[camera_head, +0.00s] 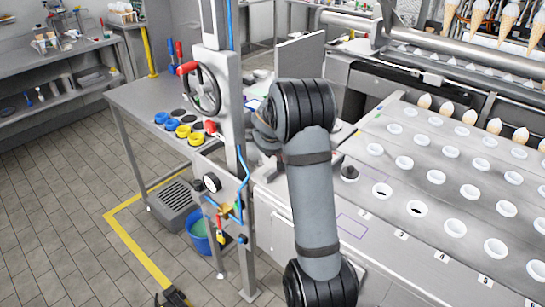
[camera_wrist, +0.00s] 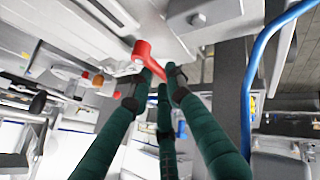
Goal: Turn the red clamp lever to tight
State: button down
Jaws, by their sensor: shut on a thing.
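The red clamp lever (camera_wrist: 142,51) shows in the wrist view, with its round hub against a pale metal face and its arm reaching down and right between my fingers. My gripper (camera_wrist: 161,82) has three dark green fingers and is shut on the lever, its tips around the lever's arm. Part of the lever is hidden behind the fingers. In the head view my arm hides most of the gripper. A small red part (camera_head: 211,127) shows on the white column there; I cannot tell if it is the lever.
A white column (camera_head: 222,95) carries a handwheel (camera_head: 203,90) and a blue hose (camera_head: 243,180), close to my arm. A side table (camera_head: 143,98) holds blue and yellow rings. A perforated conveyor with cones (camera_head: 400,200) lies to the right. A blue bucket (camera_head: 200,232) stands on the floor.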

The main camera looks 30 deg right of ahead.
jog(key=shift+m, duration=0.3)
jog(key=c, duration=1.7)
grip_release()
jog(key=shift+o, duration=0.4)
jog(key=v, duration=1.2)
jog(key=shift+a, duration=0.15)
jog(key=shift+w, duration=0.15)
